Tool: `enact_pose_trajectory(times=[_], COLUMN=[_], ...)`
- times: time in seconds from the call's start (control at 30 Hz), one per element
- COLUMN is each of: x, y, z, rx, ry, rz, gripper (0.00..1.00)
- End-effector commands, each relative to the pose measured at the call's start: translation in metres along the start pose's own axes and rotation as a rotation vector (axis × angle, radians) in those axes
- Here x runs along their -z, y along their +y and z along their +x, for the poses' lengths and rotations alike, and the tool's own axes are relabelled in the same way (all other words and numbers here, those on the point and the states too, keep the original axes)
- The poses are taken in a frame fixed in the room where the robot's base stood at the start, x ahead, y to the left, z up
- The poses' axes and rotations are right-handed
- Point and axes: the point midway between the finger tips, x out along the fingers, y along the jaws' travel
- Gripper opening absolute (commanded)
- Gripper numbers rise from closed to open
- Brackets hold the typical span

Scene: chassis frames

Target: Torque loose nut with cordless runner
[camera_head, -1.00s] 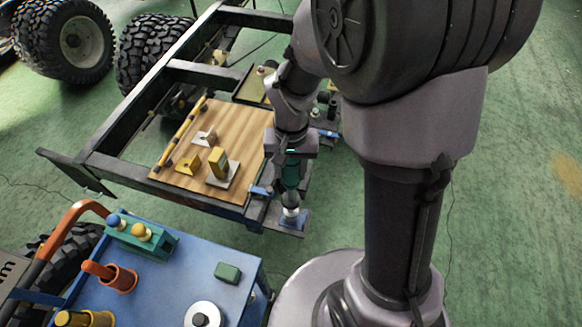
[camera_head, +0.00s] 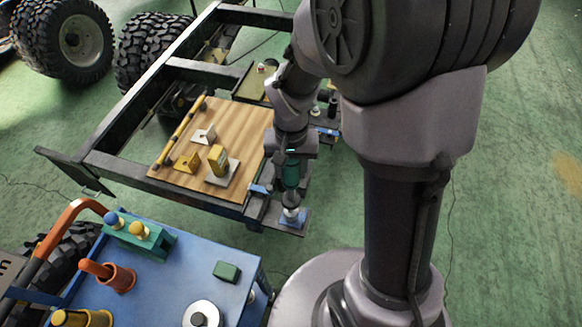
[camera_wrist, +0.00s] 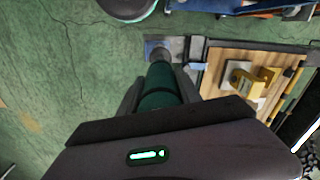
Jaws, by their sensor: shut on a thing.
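My gripper (camera_head: 292,158) is shut on the green cordless runner (camera_head: 291,172), which points down at the near right corner of the chassis frame (camera_head: 247,213). The runner also shows in the wrist view (camera_wrist: 158,88), between my fingers. Its grey tip (camera_head: 291,211) is over a small blue plate (camera_head: 298,221) at that corner. The loose nut is hidden under the tip, and I cannot tell whether the tip touches it. A green light (camera_wrist: 148,155) shows at the near side of the wrist view.
A wooden board (camera_head: 226,122) with yellow and grey blocks lies on the frame beside the runner. A blue cart (camera_head: 178,275) with an orange handle, a teal holder and several items stands at the near left. Tyres stand behind. The green floor at right is clear.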

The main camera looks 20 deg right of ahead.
Motion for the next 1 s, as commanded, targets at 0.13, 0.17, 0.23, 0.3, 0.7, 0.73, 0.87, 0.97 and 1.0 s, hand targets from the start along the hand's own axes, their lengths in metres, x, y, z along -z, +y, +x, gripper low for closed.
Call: enact_pose_trajectory(times=[0.13,0.17,0.23,0.3,0.7,0.73,0.87,0.97,1.0], x=[0.0,0.0,0.0,0.0,0.0,0.0,0.0,0.0,0.0], y=[0.0,0.0,0.0,0.0,0.0,0.0,0.0,0.0,0.0], z=[0.0,0.001,0.002,0.004,0.01,0.01,0.009,0.009,0.009], rx=[0.0,0.0,0.0,0.0,0.001,0.0,0.0,0.0,0.0], ry=[0.001,0.001,0.001,0.001,0.001,0.001,0.001,0.001,0.001], rz=[0.0,0.0,0.0,0.0,0.0,0.0,0.0,0.0,0.0], gripper=[0.0,0.0,0.0,0.0,0.0,0.0,0.0,0.0,0.0])
